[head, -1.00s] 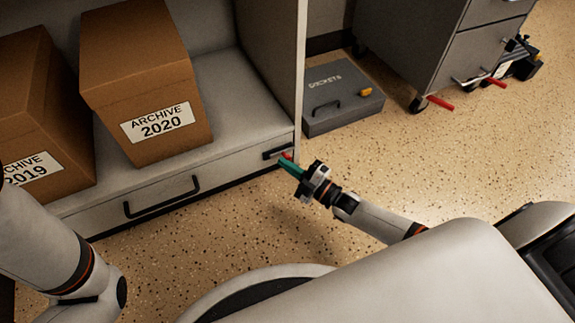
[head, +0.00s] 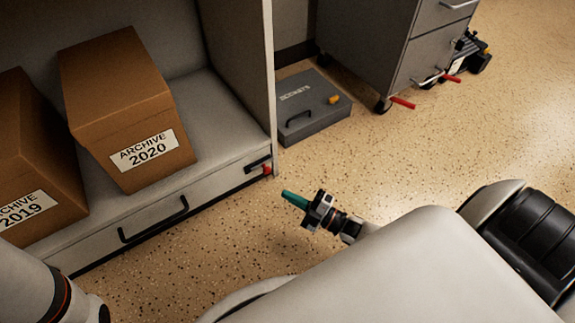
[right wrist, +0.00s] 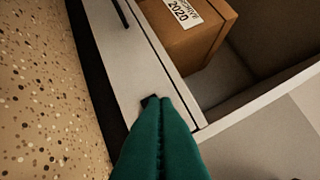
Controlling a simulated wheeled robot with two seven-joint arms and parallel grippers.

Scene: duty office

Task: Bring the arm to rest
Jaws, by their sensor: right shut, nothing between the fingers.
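My right gripper (head: 284,193) has teal fingers that are shut with nothing between them. It is over the speckled floor, in front of the cabinet's right corner and apart from it. The shut fingers also fill the bottom middle of the right wrist view (right wrist: 158,128), pointing toward the drawer front. In the head view, part of my left arm shows at the lower left; its gripper is out of the picture.
A low drawer (head: 125,215) with a black handle runs under the shelf. A red-tipped latch (head: 266,170) is at its right end. Archive boxes (head: 125,110) stand above. A grey case (head: 312,108) and grey cabinet (head: 400,45) stand behind. Floor (head: 430,140) at right is clear.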

